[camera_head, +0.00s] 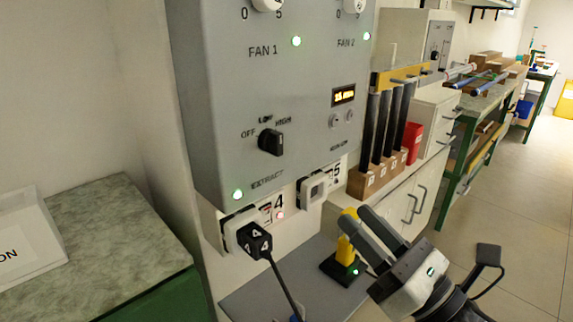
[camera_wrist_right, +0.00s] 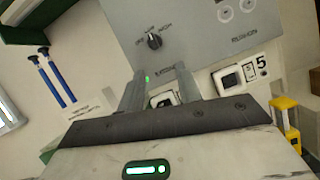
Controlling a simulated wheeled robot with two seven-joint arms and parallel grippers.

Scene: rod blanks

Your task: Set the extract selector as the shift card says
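The extract selector (camera_head: 271,142) is a black knob low on the grey control panel (camera_head: 215,105), above the word EXTRACT. OFF, LOW and HIGH are printed around it; I cannot tell for sure which mark it points at. It also shows in the right wrist view (camera_wrist_right: 154,41), beyond the fingertips. My right gripper (camera_head: 355,213) is below and right of the selector in the head view, apart from it. Its two fingers are spread and empty, as the wrist view (camera_wrist_right: 158,76) shows. No readable shift card shows. My left gripper is out of view.
A black plug (camera_head: 255,240) marked 4 sits in the socket below the panel, its cable hanging down. Socket 5 (camera_head: 314,188) is empty. A yellow-and-black stand (camera_head: 345,262) and dark rods in a wooden block (camera_head: 370,180) are at the right. A white sign (camera_head: 25,250) stands left.

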